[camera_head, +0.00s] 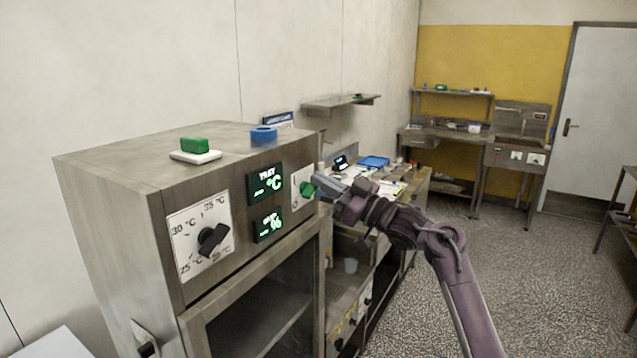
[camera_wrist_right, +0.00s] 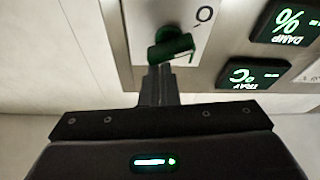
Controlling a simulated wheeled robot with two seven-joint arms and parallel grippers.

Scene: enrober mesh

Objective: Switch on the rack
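The rack (camera_head: 115,210) is a steel cabinet at the left of the head view, with a control panel on its front. At the panel's right end is a green rotary switch (camera_head: 307,190) on a white plate with an O mark. In the right wrist view the switch (camera_wrist_right: 172,46) sits just beyond my fingertips, its bar lying roughly across the picture. My right gripper (camera_head: 324,186) is at the switch; its fingers (camera_wrist_right: 158,82) are together in one narrow block. The tips meet or nearly meet the switch; I cannot tell whether they touch. My left gripper is not in view.
Two lit displays (camera_head: 266,183) (camera_head: 268,224) and a black temperature dial (camera_head: 212,239) share the panel. A cluttered bench (camera_head: 412,185) stands behind my right arm.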

